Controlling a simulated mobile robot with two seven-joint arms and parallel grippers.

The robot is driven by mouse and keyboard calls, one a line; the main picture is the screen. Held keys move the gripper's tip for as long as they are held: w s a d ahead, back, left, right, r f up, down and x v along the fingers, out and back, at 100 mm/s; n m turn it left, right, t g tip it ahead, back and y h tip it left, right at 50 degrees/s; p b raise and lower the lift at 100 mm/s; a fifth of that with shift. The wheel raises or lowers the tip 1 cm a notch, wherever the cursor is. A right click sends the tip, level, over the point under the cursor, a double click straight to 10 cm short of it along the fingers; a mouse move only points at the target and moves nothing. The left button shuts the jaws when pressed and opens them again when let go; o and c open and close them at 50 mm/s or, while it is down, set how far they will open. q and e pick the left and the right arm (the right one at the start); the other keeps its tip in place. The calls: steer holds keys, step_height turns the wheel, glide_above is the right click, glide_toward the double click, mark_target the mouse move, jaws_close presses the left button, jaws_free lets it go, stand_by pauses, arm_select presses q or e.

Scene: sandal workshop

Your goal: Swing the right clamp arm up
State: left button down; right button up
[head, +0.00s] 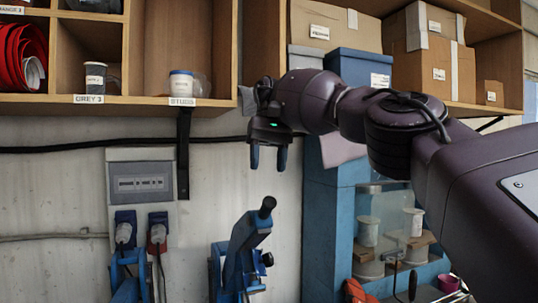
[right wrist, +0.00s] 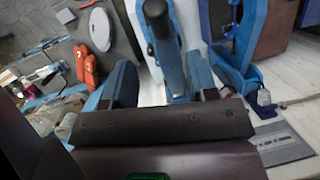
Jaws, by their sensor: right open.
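A blue clamp arm (head: 243,246) stands tilted at the bottom centre of the head view, with a black knob (head: 267,206) at its upper end. Its lower part is cut off by the frame edge. My right gripper (head: 268,160) is open and empty, fingers pointing down, above the knob and apart from it. In the right wrist view, a black handle (right wrist: 162,38) with blue metal below it shows beyond and between the open blue fingers of the gripper (right wrist: 163,88). I cannot tell the exact gap there. My left gripper is not in view.
Another blue fixture (head: 130,278) stands at the lower left, below two plugged sockets (head: 140,230). A wooden shelf (head: 130,106) with cups and bins spans the upper wall. A blue cabinet (head: 325,230) stands right of the clamp.

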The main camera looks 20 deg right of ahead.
steer(key=shift+v, duration=0.75)
steer(key=shift+s+r, duration=0.1)
